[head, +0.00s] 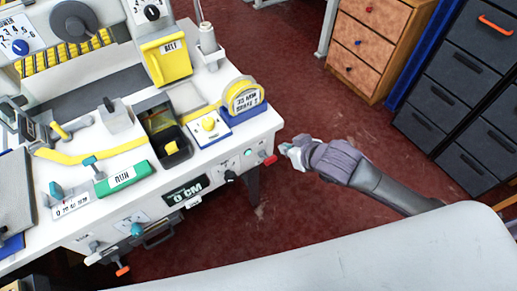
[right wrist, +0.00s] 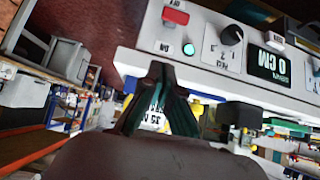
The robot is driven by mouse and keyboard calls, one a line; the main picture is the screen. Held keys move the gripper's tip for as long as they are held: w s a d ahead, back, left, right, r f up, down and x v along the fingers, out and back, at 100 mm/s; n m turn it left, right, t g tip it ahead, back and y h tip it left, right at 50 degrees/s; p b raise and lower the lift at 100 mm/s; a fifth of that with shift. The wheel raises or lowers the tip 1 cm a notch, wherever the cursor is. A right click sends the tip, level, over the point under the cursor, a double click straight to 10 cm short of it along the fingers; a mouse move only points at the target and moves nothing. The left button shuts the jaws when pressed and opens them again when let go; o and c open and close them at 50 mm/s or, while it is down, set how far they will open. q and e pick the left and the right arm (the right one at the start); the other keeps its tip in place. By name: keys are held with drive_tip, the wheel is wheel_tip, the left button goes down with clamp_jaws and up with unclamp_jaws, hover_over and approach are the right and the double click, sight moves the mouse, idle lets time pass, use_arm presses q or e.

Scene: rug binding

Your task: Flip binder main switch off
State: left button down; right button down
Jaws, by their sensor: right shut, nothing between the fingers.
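The binder (head: 215,165) is a white bench-like machine at the left of the head view. Its front panel carries a red switch (head: 270,160), a small green light (head: 248,152), a black knob (head: 230,176) and a "0 CM" display (head: 185,190). The right wrist view shows the red switch (right wrist: 175,17), lit green light (right wrist: 188,49) and black knob (right wrist: 231,36) close up. I cannot tell from the labels which is the main switch. My right gripper (head: 287,148) is shut and empty, just right of the panel's red end, apparently apart from it. My left gripper is out of view.
A green "RUN" block (head: 122,179), yellow tape and a tape-measure-shaped block (head: 243,97) are on the machine top. A wooden drawer unit (head: 370,42) and dark cabinets (head: 465,80) stand at the back right. Open red floor (head: 280,75) lies between.

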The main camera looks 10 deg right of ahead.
drive_tip(key=r, duration=0.1)
hover_over(272, 159)
drive_tip(key=w, duration=0.2)
drive_tip(key=f, duration=0.7)
drive_tip(key=shift+a, duration=0.35)
drive_tip(key=shift+s+d+f, duration=0.15)
drive_tip(key=shift+s+f, duration=0.2)
drive_tip(key=shift+f, duration=0.2)
drive_tip(key=shift+s+d+f, duration=0.1)
drive_tip(key=shift+s+f, duration=0.2)
drive_tip(key=shift+f, duration=0.25)
drive_tip(key=shift+s+d+f, duration=0.1)
drive_tip(key=shift+s+f, duration=0.25)
drive_tip(key=shift+f, duration=0.1)
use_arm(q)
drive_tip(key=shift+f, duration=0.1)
use_arm(e)
drive_tip(key=shift+f, duration=0.1)
